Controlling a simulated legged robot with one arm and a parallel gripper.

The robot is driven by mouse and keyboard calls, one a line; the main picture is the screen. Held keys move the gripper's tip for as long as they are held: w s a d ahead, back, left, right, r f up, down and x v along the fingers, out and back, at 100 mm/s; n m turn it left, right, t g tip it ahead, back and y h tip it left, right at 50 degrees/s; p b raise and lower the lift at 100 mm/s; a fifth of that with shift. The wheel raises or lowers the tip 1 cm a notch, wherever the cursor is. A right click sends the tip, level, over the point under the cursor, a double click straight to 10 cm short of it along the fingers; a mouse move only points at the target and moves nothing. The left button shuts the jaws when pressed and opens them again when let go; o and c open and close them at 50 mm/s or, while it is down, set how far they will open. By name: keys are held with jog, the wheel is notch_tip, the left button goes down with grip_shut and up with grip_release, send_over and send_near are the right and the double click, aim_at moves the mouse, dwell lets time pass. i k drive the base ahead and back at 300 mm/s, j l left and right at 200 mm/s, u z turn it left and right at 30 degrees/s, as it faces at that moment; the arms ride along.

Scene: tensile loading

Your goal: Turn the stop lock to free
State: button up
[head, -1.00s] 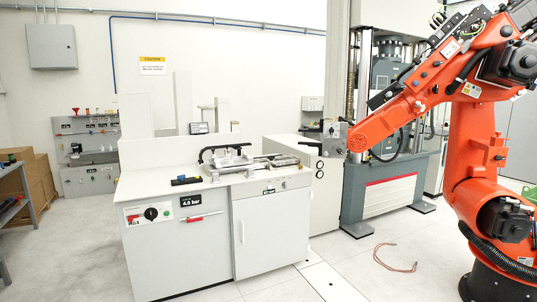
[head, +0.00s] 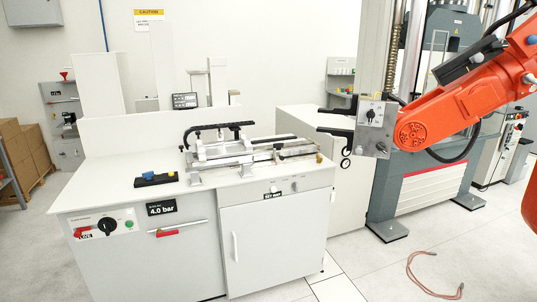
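I cannot tell for sure which control is the stop lock, as no readable label names it. On the front of the white bench (head: 80,193) is a panel (head: 90,226) with a black rotary knob (head: 107,226) and a green button (head: 129,224). A grey plate (head: 365,142) at the end of the orange arm carries a small dark dial (head: 371,114). On the bench top is a metal fixture (head: 240,155) with rails and a black cable chain (head: 212,130). Small knobs show above the label on the bench's right front.
The orange industrial arm (head: 470,95) reaches in from the right, its black fingers (head: 336,122) apart near the fixture's right end. A grey testing machine (head: 428,185) stands behind it. A reddish hose (head: 431,279) lies on the floor. A red-handled lever (head: 168,233) is on the bench front.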

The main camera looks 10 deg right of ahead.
aim_at(277, 146)
jog(key=i+l, duration=0.15)
jog(key=i, duration=0.25)
jog(key=i+l, duration=0.15)
jog(key=i, duration=0.3)
